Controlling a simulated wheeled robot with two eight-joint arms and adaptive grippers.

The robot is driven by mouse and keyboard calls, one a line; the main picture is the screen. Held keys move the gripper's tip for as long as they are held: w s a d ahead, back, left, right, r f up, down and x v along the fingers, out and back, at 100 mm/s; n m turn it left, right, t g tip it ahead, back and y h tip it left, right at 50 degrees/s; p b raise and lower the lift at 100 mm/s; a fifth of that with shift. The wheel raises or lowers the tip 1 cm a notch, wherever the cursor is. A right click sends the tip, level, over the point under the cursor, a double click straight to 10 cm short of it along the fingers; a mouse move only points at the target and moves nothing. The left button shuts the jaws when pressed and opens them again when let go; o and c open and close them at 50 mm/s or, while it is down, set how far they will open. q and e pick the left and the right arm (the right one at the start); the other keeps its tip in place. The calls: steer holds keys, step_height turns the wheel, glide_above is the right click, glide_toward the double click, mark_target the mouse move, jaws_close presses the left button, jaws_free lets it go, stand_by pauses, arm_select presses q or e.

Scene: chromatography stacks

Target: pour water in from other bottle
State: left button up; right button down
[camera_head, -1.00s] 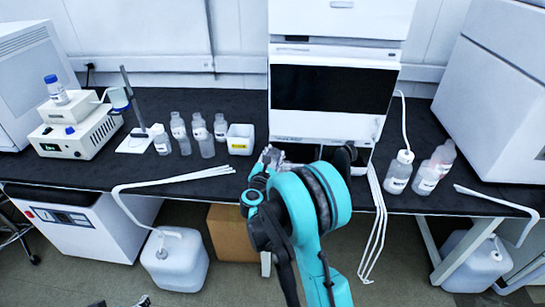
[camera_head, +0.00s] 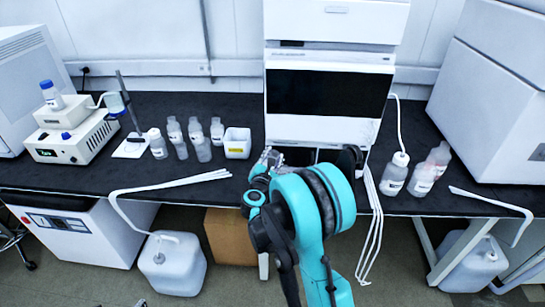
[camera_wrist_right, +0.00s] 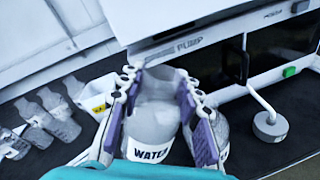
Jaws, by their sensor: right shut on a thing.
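My right gripper (camera_head: 270,158) is in front of the white instrument near the bench's front edge. In the right wrist view its purple-padded fingers (camera_wrist_right: 160,108) are shut on a clear bottle labelled WATER (camera_wrist_right: 153,88), which stands between them. A second clear bottle (camera_wrist_right: 222,130) shows partly behind the right finger, its label mostly hidden. In the head view my arm largely hides the held bottle. I cannot tell the water level in either bottle. My left gripper does not clearly show.
Several clear bottles (camera_head: 202,148) stand left, beside a white tray (camera_head: 237,144). A stirrer unit (camera_head: 75,140) is at far left. More bottles (camera_head: 394,175) and hanging white tubes (camera_head: 370,225) are right of the instrument (camera_head: 335,42). Loose tubing (camera_head: 165,187) lies along the bench edge.

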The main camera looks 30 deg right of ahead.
steer(key=shift+f+m, duration=0.1)
steer(key=shift+m, duration=0.2)
steer(key=shift+s+d+f+m, duration=0.1)
steer(key=shift+f+m, duration=0.1)
steer(key=shift+m, duration=0.2)
steer(key=shift+r+m+y, duration=0.15)
steer(key=shift+m+y, duration=0.15)
steer(key=shift+m, duration=0.2)
steer(key=shift+f+m, duration=0.2)
steer(key=shift+m, duration=0.3)
